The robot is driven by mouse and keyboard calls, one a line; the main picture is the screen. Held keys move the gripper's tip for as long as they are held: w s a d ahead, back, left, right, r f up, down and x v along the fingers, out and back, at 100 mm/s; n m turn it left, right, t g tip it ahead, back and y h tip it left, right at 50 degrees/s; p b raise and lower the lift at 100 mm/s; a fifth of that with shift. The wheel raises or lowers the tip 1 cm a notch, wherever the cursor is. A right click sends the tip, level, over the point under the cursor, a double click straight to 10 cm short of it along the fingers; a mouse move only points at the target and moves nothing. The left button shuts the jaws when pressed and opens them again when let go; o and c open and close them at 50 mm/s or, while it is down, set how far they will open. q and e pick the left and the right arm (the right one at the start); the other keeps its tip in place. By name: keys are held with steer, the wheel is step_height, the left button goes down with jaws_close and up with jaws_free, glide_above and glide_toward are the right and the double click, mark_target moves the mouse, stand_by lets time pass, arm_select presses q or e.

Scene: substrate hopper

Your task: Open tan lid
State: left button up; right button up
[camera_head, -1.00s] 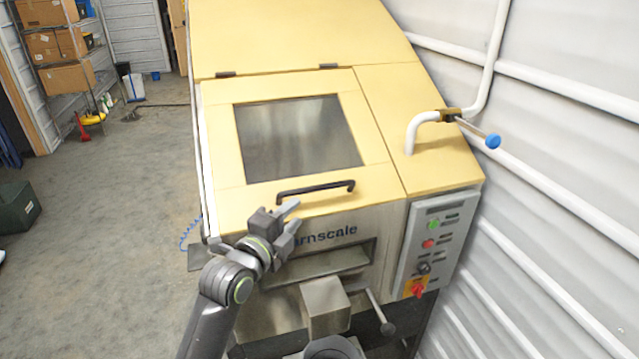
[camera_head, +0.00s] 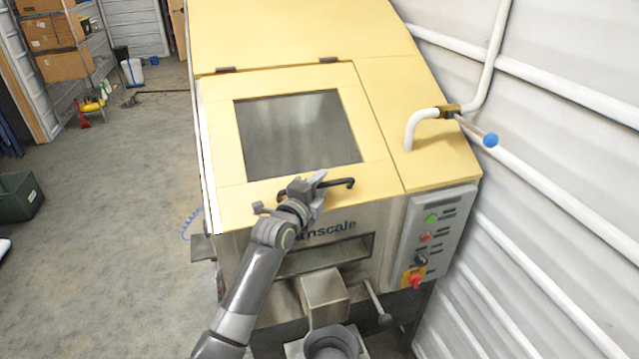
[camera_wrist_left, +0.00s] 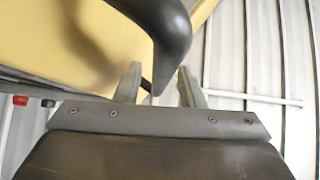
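The tan lid (camera_head: 372,140) is closed on the front of the hopper, with a dark window in its middle and two hinges along its top edge. A black bar handle (camera_head: 340,184) sits on its lower edge. My left gripper (camera_head: 312,188) is at the handle's left part and hides some of it. In the left wrist view the fingers (camera_wrist_left: 160,85) are apart, and the dark handle (camera_wrist_left: 168,30) reaches down toward the gap between them. I cannot tell whether they touch it. My right gripper is not in view.
A grey control panel (camera_head: 434,237) with buttons is at the front right. A white pipe (camera_head: 421,120) with a blue-knobbed lever is above it. A metal spout (camera_head: 324,291) and a rod lever (camera_head: 377,302) stand below the lid. A ribbed wall (camera_head: 560,150) closes the right side.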

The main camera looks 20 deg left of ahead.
arm_select(q)
steer(key=shift+w, duration=0.1)
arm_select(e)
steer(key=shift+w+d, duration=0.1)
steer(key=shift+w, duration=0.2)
arm_select(q)
jaws_close()
